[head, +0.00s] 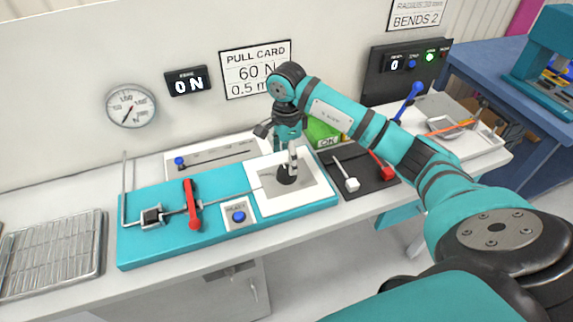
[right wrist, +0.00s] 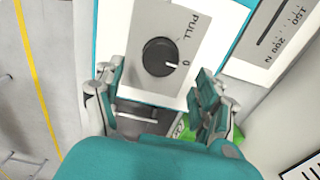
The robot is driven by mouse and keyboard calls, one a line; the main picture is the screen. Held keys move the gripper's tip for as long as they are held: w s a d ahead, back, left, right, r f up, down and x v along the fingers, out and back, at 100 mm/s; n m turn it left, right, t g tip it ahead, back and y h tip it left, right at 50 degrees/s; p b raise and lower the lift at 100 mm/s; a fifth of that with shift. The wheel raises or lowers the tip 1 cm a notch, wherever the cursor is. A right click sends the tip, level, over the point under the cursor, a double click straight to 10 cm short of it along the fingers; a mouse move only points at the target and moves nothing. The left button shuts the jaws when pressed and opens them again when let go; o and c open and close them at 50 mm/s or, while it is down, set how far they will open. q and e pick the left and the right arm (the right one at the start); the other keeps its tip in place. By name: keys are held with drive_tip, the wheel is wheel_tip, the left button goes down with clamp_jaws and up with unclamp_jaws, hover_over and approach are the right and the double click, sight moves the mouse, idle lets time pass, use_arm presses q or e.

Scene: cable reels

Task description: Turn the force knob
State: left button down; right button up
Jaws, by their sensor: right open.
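The force knob (right wrist: 160,56) is a round black knob on a grey plate marked PULL in the right wrist view. Its white pointer line faces the 0 mark. In the head view the knob (head: 287,176) sits on the white square of the teal fixture (head: 160,246), partly hidden by my gripper. My right gripper (head: 290,157) is above the knob, pointing down. In the right wrist view my right gripper (right wrist: 157,88) is open and empty, its fingers spread apart, with the knob beyond their tips. My left gripper is not in view.
A red lever (head: 192,206) and a blue button (head: 239,216) are left of the knob. A force display (head: 187,83) reads 0 N, beside a dial gauge (head: 131,106). A pull card (head: 256,69) reads 60 N. A black plate (head: 375,180) with levers lies to the right.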

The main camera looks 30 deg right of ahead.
sight(286, 171)
drive_tip(key=shift+f+p, duration=0.4)
drive_tip(key=shift+f, duration=2.15)
drive_tip(key=c, duration=1.2)
drive_tip(key=shift+m, duration=0.3)
